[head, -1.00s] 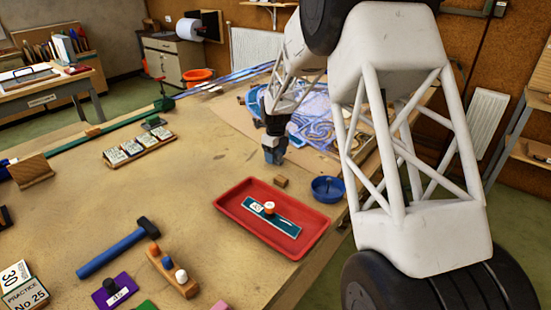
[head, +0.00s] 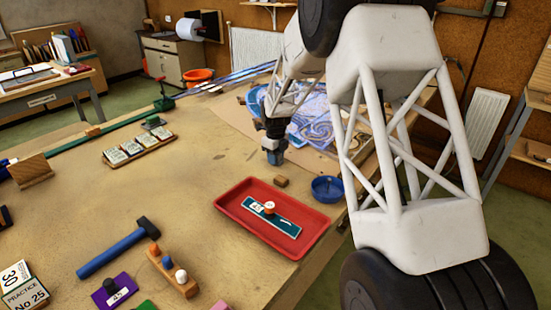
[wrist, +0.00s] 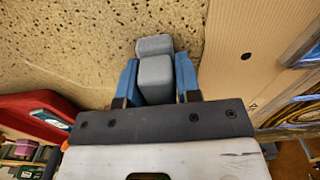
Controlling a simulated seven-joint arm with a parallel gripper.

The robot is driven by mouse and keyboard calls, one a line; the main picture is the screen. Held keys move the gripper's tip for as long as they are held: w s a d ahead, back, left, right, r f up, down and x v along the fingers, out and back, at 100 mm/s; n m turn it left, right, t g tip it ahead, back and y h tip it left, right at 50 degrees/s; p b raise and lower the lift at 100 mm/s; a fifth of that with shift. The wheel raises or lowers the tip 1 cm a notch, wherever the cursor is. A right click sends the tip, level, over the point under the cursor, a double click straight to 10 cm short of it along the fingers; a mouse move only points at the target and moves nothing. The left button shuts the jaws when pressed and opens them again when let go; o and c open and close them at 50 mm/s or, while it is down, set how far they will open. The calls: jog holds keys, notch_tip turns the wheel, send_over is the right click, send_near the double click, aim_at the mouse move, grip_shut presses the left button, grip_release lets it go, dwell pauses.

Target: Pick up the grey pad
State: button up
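The grey pad (wrist: 154,72) shows in the wrist view as a blocky grey piece with a second grey face beyond its near one. My gripper (wrist: 156,78) has a blue finger on each side of it, with no clear gap, and appears shut on it. In the head view my gripper (head: 273,154) points down near the far right of the bench, behind the red tray. The pad is small there and hard to tell from the fingers. I cannot tell whether it touches the bench.
A red tray (head: 226,203) holding a teal strip, a small wooden block (head: 281,182) and a blue dish (head: 327,188) are close by. A blue-patterned panel (head: 312,122) lies behind my gripper. A hammer (head: 118,252) and a peg rack (head: 172,270) lie at the front.

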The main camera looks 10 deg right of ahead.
jog(key=shift+c, duration=1.2)
jog(key=shift+r, duration=0.1)
jog(key=shift+r, duration=0.75)
notch_tip(320, 180, up, 2)
jog(key=shift+s, duration=0.15)
jog(key=s, duration=0.5)
jog(key=s+d+r, duration=0.1)
jog(key=s, duration=0.9)
jog(key=shift+s+d+r, duration=0.15)
jog(key=shift+s+d, duration=0.05)
jog(key=shift+s, duration=0.1)
